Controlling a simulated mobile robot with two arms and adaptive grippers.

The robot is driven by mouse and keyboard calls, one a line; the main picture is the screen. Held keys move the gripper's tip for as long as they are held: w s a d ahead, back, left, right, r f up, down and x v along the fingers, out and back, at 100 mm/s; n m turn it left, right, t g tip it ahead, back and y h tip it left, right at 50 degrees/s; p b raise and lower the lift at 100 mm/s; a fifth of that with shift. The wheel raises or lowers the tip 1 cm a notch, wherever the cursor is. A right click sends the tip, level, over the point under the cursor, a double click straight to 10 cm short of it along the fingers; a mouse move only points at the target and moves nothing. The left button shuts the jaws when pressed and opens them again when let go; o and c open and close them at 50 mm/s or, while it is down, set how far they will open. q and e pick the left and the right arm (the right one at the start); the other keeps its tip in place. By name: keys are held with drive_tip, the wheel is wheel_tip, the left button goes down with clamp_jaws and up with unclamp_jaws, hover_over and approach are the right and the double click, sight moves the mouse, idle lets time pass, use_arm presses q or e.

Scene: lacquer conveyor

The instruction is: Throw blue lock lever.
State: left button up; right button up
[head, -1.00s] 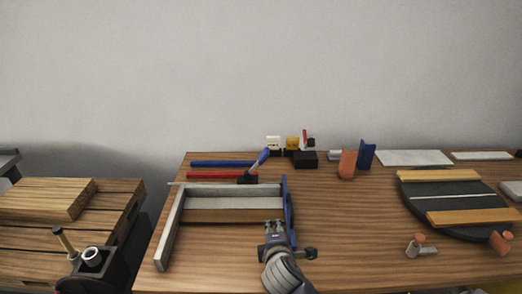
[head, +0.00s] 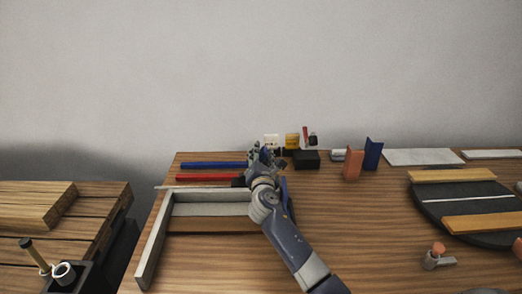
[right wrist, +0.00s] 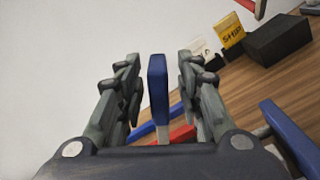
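The blue lock lever (right wrist: 158,92) stands upright between the two fingers of my right gripper (right wrist: 158,85) in the right wrist view. The fingers are open, with a gap visible on each side of the lever, and I see no contact. In the head view my right gripper (head: 264,158) is at the back right corner of the grey-walled frame (head: 154,238), and it hides the lever there. The frame's blue side rail (right wrist: 290,138) shows at the lower right of the wrist view. My left gripper is not in view.
A blue bar (head: 213,165) and a red bar (head: 207,177) lie left of my right gripper. A black block (head: 306,159) and a yellow sign (right wrist: 229,30) stand close behind on the right.

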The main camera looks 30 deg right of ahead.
drive_tip(key=x, duration=0.3)
drive_tip(key=shift+w+d, duration=0.1)
drive_tip(key=shift+w, duration=0.05)
drive_tip(key=shift+c, duration=0.3)
clamp_jaws()
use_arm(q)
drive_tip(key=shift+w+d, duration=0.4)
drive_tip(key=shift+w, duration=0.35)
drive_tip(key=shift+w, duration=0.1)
